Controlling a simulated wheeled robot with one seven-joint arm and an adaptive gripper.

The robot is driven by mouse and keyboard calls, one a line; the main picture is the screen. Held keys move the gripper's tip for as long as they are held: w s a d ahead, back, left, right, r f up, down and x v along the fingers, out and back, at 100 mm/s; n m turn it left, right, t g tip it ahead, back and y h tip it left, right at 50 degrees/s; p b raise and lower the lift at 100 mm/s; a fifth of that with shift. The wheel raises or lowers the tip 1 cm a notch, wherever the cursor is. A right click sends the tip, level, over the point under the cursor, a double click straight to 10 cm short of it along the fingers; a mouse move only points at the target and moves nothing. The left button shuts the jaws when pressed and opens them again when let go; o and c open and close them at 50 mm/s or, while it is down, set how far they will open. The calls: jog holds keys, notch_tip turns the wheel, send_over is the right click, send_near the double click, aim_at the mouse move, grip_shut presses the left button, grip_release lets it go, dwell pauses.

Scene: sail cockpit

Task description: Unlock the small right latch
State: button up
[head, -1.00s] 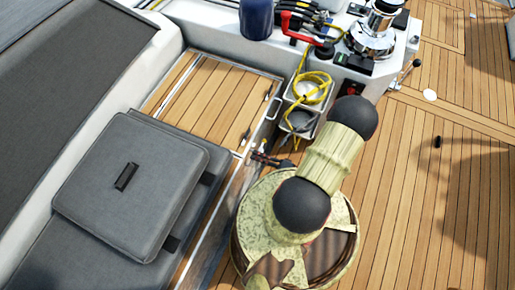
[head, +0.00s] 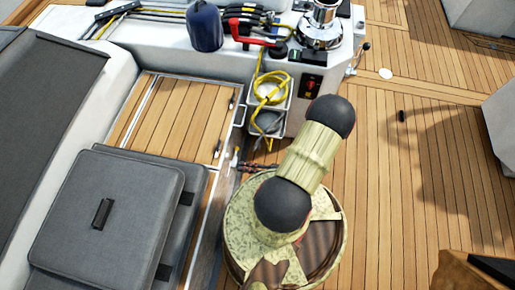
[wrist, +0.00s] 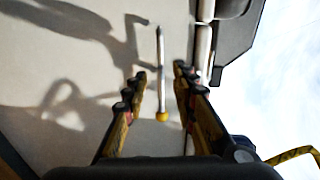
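The wooden hatch lid (head: 178,120) on the side bench carries two small dark latches along its right edge, an upper one (head: 231,101) and a lower one (head: 217,149). The lower latch lies just up-left of my gripper (head: 240,165), which is small and partly hidden behind my arm in the head view. In the wrist view my gripper (wrist: 159,74) is open, its two yellow-and-black fingers apart. A thin pale rod with a yellow end (wrist: 161,85) shows between them against a pale wall; I cannot tell whether it is a latch or whether the fingers touch it.
Grey cushions (head: 105,220) lie left of my arm. A bin with a yellow rope (head: 268,90) stands above it. A blue container (head: 205,27), a red handle (head: 250,32) and a chrome winch (head: 322,25) sit at the back. The teak floor (head: 400,190) to the right is mostly clear.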

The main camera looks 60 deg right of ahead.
jog(key=v, duration=0.6)
jog(key=shift+s, duration=0.4)
jog(key=shift+d, duration=0.15)
